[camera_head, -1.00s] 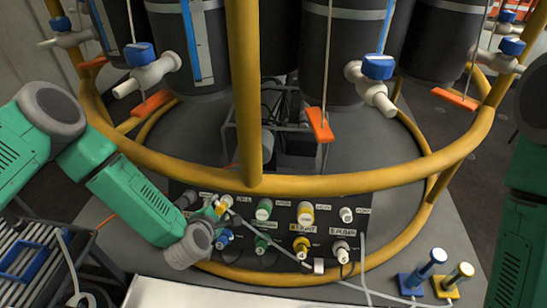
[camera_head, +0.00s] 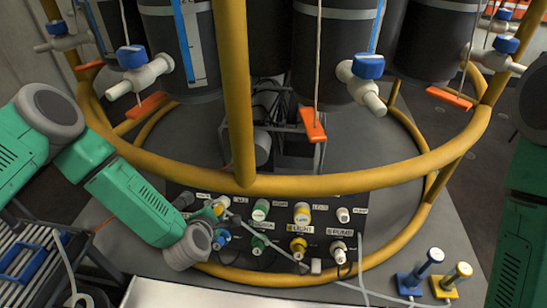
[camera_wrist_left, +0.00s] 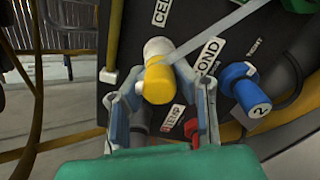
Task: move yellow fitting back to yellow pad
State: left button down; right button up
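The yellow fitting (camera_wrist_left: 159,82) has a white collar and sits at the black panel; in the head view it is small (camera_head: 221,203) at the panel's left end. My left gripper (camera_wrist_left: 160,78) has one finger on each side of it, and the fingertips look closed against its sides. In the head view the gripper's tips (camera_head: 214,212) are small and partly lost among the fittings. The yellow pad (camera_head: 443,291) lies at the lower right with a yellow post on it, far from my left gripper. My right gripper is out of view; only part of the right arm shows.
A blue pad (camera_head: 408,284) with a blue post stands beside the yellow one. Several other fittings and cables crowd the panel (camera_head: 272,228). A blue fitting (camera_wrist_left: 244,88) sits right of the gripper. A thick yellow ring rail (camera_head: 330,184) passes above the panel.

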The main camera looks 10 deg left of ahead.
pick_arm(q)
jog(key=shift+d+r, duration=0.1)
jog(key=shift+d, duration=0.1)
jog(key=shift+s+a+r+p, duration=0.2)
jog(key=shift+s+r+p, duration=0.15)
jog(key=shift+s+p, duration=0.3)
jog(key=shift+p+v, duration=1.3)
jog(key=shift+v, duration=0.95)
jog(key=shift+f, duration=0.15)
